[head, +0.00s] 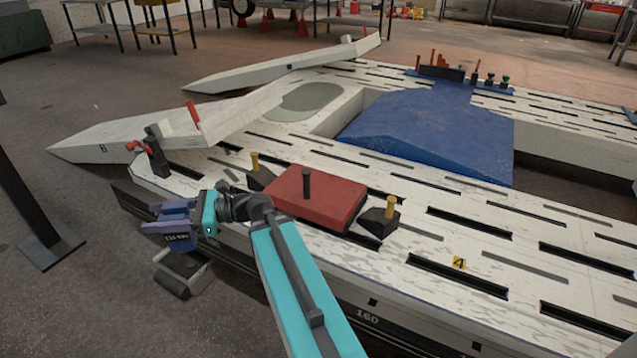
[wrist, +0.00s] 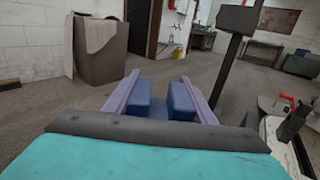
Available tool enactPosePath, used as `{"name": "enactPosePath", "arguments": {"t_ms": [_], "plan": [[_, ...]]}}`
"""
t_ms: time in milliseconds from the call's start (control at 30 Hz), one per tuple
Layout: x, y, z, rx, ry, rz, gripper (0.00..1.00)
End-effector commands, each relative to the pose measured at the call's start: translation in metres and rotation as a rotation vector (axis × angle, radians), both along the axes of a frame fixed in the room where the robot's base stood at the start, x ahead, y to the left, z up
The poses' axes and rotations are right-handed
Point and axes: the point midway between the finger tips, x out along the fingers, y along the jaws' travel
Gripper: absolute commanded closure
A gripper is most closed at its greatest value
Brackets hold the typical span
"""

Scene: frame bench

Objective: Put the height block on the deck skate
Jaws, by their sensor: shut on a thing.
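My gripper (head: 178,222) hangs out past the left edge of the white bench deck, to the left of the red slab. It is shut on a blue block with printed marking (head: 170,232), which I take as the height block. In the wrist view the block (wrist: 165,112) shows as two blue uprights with a gap, between the purple fingers. A flat red slab (head: 290,200) with a black upright post lies on the deck, apart from the gripper. It looks like the deck skate. Its underside is hidden.
Black wedges with yellow pins (head: 378,222) stand on both sides of the red slab. A red-handled clamp (head: 155,155) stands at the deck's left corner. White ramps rise behind. A dark post (head: 35,215) stands on the floor at left. A grey rounded part (head: 184,278) lies below my gripper.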

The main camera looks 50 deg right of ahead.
Motion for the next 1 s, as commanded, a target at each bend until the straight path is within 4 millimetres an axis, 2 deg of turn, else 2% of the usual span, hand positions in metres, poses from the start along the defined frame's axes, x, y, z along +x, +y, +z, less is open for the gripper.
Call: {"name": "enactPosePath", "arguments": {"t_ms": [267, 467, 667, 1000], "plan": [[0.000, 0.001, 0.002, 0.003, -0.002, 0.001, 1.00], [0.002, -0.013, 0.000, 0.002, -0.003, -0.028, 1.00], [0.005, -0.052, -0.002, 0.002, -0.003, -0.110, 1.00], [0.001, -0.154, -0.008, 0.001, -0.002, -0.319, 1.00]]}}
